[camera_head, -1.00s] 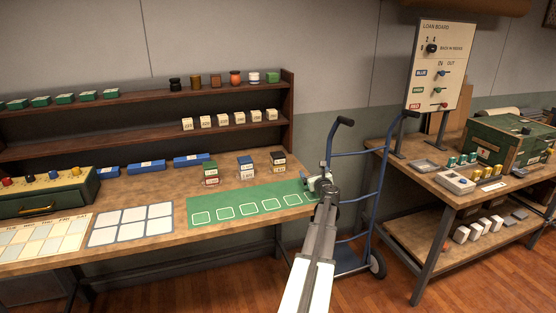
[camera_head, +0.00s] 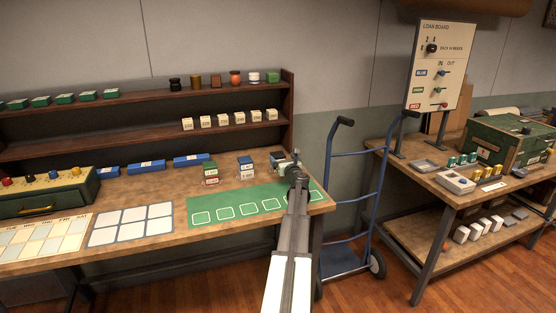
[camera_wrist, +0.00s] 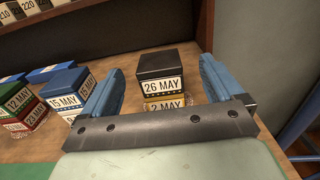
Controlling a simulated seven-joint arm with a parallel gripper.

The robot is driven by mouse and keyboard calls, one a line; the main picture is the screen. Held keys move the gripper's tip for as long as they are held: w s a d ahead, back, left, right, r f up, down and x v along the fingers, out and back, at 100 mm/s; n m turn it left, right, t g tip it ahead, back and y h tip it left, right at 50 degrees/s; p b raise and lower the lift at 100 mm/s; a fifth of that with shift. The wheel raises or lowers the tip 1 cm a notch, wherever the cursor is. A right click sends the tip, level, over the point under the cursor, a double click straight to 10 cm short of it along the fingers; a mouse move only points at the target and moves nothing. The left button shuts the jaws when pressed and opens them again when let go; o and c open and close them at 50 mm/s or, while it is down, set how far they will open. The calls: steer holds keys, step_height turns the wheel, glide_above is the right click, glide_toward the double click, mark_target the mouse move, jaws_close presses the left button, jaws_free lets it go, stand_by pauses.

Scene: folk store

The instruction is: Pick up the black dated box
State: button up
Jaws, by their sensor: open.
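The black dated box (camera_wrist: 162,65), labelled 26 MAY, sits on top of a yellow box labelled 2 MAY (camera_wrist: 165,103). This stack is the rightmost of three on the workbench; in the head view the black box (camera_head: 277,155) is partly hidden by my arm. My gripper (camera_wrist: 160,80) is open, its blue fingers apart to the left and right of the black box in the wrist view. In the head view my gripper (camera_head: 290,158) is just beside the stack.
A blue-topped stack (camera_head: 245,166) and a green-topped stack (camera_head: 210,172) stand to the left. A green mat (camera_head: 235,207) with outlined squares lies in front. A dark wooden shelf (camera_head: 150,137) rises behind. A blue hand truck (camera_head: 350,200) stands right of the bench.

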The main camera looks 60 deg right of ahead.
mark_target(278, 154)
steer(key=shift+f+x, duration=0.15)
steer(key=shift+x, duration=1.35)
steer(key=shift+f+x, duration=0.2)
steer(key=shift+x, duration=1.25)
steer(key=shift+w+a, duration=0.1)
steer(key=shift+c, duration=0.2)
steer(key=c, duration=1.1)
